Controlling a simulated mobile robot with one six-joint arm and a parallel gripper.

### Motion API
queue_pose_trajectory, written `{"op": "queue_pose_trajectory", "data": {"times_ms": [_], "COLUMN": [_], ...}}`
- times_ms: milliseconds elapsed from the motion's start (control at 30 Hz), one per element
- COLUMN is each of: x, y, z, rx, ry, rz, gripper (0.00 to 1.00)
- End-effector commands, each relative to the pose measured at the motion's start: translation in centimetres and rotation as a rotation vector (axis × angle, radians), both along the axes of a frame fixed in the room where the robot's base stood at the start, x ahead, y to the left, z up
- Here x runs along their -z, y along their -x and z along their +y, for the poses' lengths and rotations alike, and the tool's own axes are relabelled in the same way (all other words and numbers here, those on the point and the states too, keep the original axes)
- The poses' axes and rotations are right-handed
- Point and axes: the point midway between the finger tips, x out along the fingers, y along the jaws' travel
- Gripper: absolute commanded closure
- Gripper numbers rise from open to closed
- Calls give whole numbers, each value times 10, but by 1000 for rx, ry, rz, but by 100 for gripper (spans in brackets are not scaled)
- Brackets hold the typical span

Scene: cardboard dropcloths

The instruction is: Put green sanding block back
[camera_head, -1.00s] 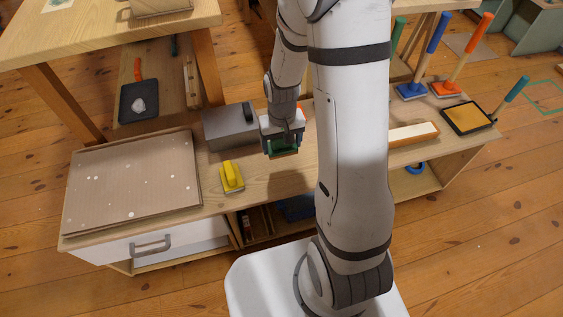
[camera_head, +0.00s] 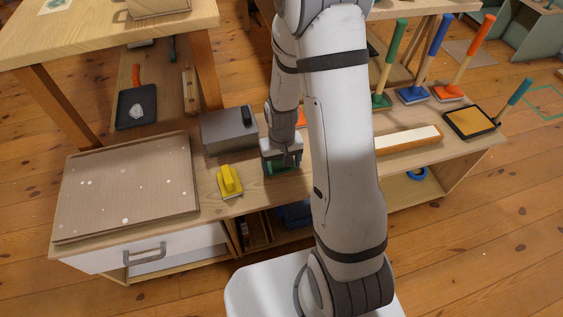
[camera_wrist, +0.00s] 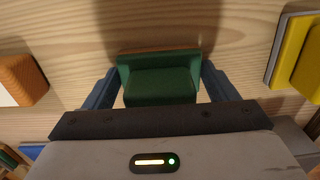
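The green sanding block (camera_head: 277,168) is at my gripper (camera_head: 282,163) on the workbench, partly hidden by the gripper in the head view. In the wrist view the green block (camera_wrist: 160,80) sits between the two blue-grey fingers of my gripper (camera_wrist: 160,72), which appear closed against its ends. It is at or just above the bench top; I cannot tell whether it touches the wood.
A yellow sanding block (camera_head: 229,182) lies left of my gripper. An orange block (camera_wrist: 22,78) shows on the other side, mostly hidden behind my arm in the head view. A grey box (camera_head: 228,133) stands behind. A speckled cardboard sheet (camera_head: 125,190) covers the bench's left end.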

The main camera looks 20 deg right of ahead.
Motion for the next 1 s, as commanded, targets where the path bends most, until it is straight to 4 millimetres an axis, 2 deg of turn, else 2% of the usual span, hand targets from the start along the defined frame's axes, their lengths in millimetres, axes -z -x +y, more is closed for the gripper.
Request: {"op": "queue_pose_trajectory", "data": {"times_ms": [33,200,433,567,1000], "x": [0,-1,-1,-10,-99], "y": [0,0,0,0,-1], "z": [0,0,0,1,1], "rx": [0,-1,-1,-1,-2], "ry": [0,0,0,0,0], "rz": [0,0,0,-2,-4], "gripper": [16,2,2,2,2]}}
